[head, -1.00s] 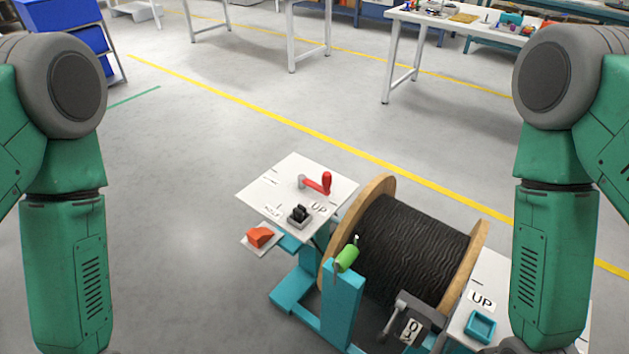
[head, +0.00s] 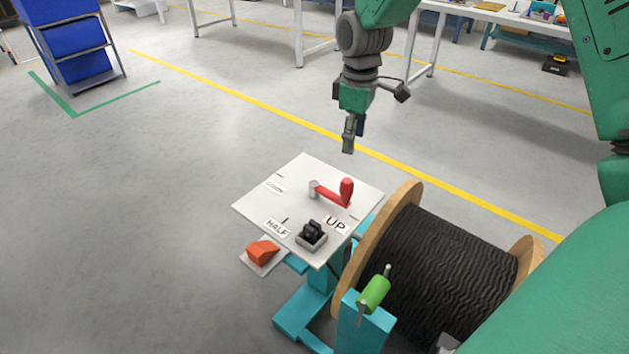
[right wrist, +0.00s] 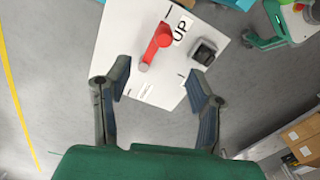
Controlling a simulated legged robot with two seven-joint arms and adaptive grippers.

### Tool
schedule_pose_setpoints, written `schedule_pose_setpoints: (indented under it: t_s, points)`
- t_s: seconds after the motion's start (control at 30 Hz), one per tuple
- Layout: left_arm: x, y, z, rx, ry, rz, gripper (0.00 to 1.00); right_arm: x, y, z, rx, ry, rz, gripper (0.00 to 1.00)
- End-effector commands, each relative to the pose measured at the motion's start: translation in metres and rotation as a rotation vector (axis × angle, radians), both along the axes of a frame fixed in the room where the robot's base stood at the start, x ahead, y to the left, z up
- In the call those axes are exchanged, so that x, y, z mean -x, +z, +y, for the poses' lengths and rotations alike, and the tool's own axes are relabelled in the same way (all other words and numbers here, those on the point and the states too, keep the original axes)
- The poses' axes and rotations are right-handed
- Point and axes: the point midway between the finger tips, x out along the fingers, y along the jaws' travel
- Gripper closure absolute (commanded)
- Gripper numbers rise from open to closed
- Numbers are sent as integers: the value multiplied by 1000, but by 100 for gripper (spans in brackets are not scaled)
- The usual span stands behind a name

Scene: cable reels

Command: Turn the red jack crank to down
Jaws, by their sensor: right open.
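The red jack crank (head: 330,194) is on a white panel (head: 300,170). Its grey hub sits near the panel's middle, and its arm with an upright red knob (head: 347,192) points to the right, on the UP side. HALF is at the panel's front; a small label at its left is too blurred to read. My right gripper (head: 348,147) hangs above and behind the crank, apart from it. In the right wrist view its fingers (right wrist: 158,78) are spread and empty, with the crank (right wrist: 153,52) beyond them.
A black switch (head: 312,235) and an orange block (head: 263,252) are at the panel's front. A black cable reel (head: 440,250) with wooden flanges stands to the right, by a green handle (head: 374,293). Floor left of the panel is clear.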

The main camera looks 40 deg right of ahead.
Motion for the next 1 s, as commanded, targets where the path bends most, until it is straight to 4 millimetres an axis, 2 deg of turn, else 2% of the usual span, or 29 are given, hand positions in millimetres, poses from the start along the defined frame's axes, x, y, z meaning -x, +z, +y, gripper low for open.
schedule_pose_setpoints:
  t_s: [0.17, 0.4, 0.6, 0.8, 1.0]
  points:
    - [0, -6, 0, 0, 0, -1, 48, 0, -19, 3, 4, 4, 5, 51]
    - [0, -22, 0, 0, 1, 0, 48, 0, -74, 0, -2, 3, 7, 51]
    - [0, -33, 1, 0, 0, 0, 48, 0, -113, -1, -3, 1, 5, 51]
    - [0, -38, 0, 0, 0, 0, 48, 0, -133, 1, 0, 2, 4, 51]
    - [0, -39, 1, 0, 0, 0, 48, 0, -136, 3, 2, 2, 3, 51]
